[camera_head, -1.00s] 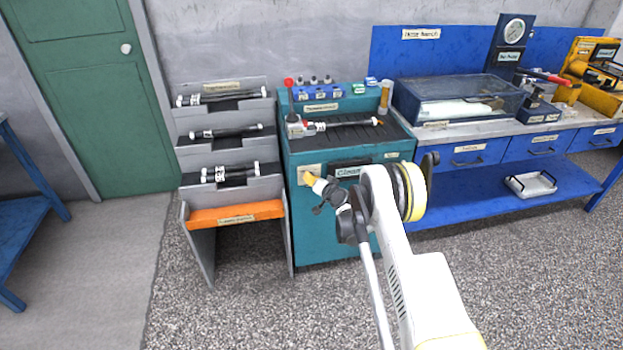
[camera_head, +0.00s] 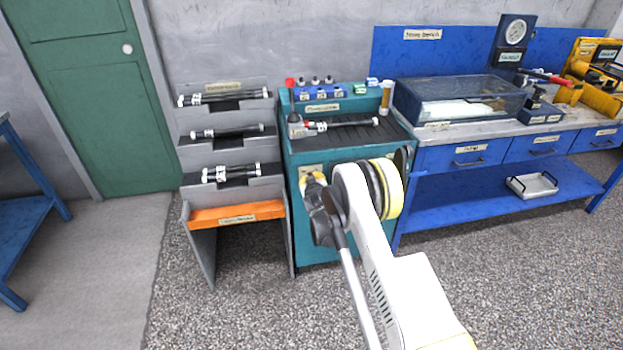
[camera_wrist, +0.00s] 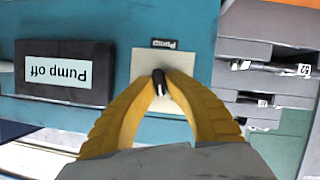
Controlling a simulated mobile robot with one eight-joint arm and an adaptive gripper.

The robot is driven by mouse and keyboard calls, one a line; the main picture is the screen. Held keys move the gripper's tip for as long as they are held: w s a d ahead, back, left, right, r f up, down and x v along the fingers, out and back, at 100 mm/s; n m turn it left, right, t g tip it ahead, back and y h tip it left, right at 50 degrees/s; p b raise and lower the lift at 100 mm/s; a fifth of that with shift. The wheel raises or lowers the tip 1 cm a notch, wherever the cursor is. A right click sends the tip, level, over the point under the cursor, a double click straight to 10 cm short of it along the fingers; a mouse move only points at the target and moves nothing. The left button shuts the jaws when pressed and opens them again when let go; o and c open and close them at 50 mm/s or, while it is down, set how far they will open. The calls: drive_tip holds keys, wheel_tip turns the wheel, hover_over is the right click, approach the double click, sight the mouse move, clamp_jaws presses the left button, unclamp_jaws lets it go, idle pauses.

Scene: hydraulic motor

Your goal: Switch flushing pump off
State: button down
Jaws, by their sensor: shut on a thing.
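The pump switch is a small dark knob (camera_wrist: 159,79) on a cream plate (camera_wrist: 145,64) labelled "Pump", upside down in the wrist view. My gripper (camera_wrist: 163,84) has its two yellow fingers closed around the knob, one on each side. A dark display (camera_wrist: 64,74) beside the plate reads "Pump off", also upside down. In the head view my gripper (camera_head: 315,183) is at the front of the teal flushing bench (camera_head: 402,157), just below the cream plate (camera_head: 310,170). My arm hides the display there.
A grey rack (camera_head: 226,148) with black cylinders stands left of the bench. A black-and-silver cylinder (camera_head: 345,124) lies on the bench top. A blue workbench (camera_head: 480,207) with a clear-lidded box (camera_head: 460,100) is to the right. The floor in front is open.

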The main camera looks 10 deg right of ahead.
drive_tip(key=n+h, duration=0.2)
drive_tip(key=n, duration=0.1)
drive_tip(key=shift+a+n+h, duration=0.1)
drive_tip(key=shift+n+h, duration=0.2)
drive_tip(key=shift+n, duration=0.1)
drive_tip(key=shift+t, duration=0.3)
idle(0.3)
drive_tip(key=c, duration=1.5)
unclamp_jaws()
drive_tip(key=shift+w+f, duration=0.15)
drive_tip(key=v, duration=1.2)
